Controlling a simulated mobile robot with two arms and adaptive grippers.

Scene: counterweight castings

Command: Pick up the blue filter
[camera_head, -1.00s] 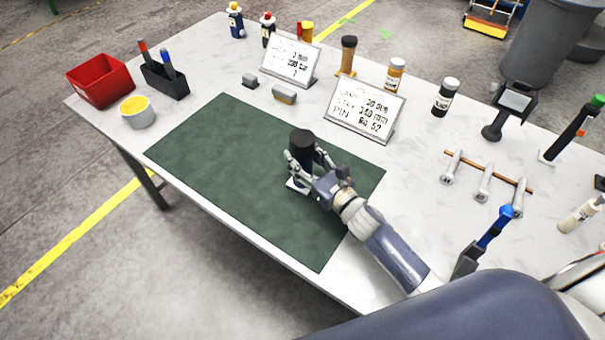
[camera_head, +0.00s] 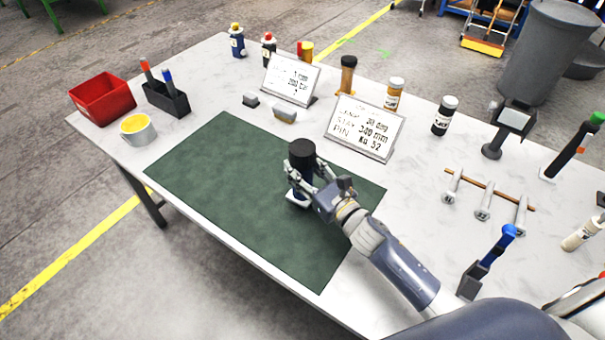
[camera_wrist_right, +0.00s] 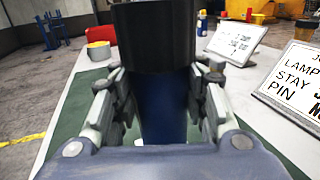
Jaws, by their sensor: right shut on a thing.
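The blue filter (camera_head: 302,178) is a dark blue upright cylinder with a black top, over the green mat (camera_head: 215,190) in the head view. My right gripper (camera_head: 303,186) is shut on it, with one finger on each side of its body. In the right wrist view the filter (camera_wrist_right: 162,105) fills the middle between the two fingers, its black upper part rising out of the top of the picture. A small white patch shows at its foot in the head view; I cannot tell whether the filter touches the mat. My left gripper is not in view.
Two sign plates (camera_head: 365,128) (camera_head: 291,79) stand behind the mat. A red bin (camera_head: 103,98), a yellow-filled cup (camera_head: 138,129) and a black pen holder (camera_head: 167,98) are at the left. Several bottles line the back. The mat's left part is clear.

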